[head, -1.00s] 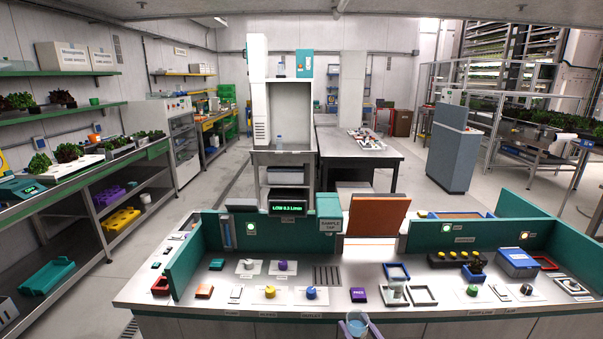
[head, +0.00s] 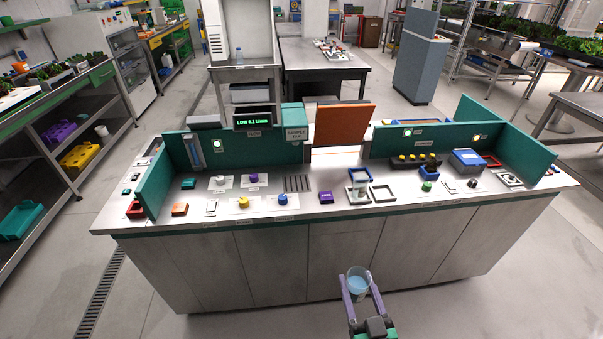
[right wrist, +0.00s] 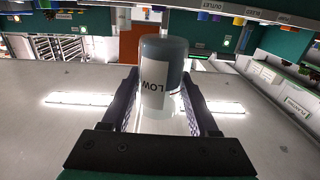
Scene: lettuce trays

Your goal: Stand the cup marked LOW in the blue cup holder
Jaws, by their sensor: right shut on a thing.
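The cup marked LOW (right wrist: 155,88) is in the right wrist view, its label upside down in that picture. It also shows in the head view as a clear cup with bluish liquid (head: 357,284), roughly upright. My right gripper (head: 358,290) is shut on it, in front of the bench and clear of its front edge. The blue cup holder (head: 352,169) is a small square frame on the bench top, partly hidden behind another clear cup (head: 360,185). That cup stands at the left dark frame. My left gripper is not in view.
A second dark square frame (head: 383,194) lies right of the clear cup. A purple block (head: 326,197) and several coloured knobs sit on the bench (head: 300,211). Green panels (head: 240,152) and an orange board (head: 341,127) stand behind. The floor before the bench is clear.

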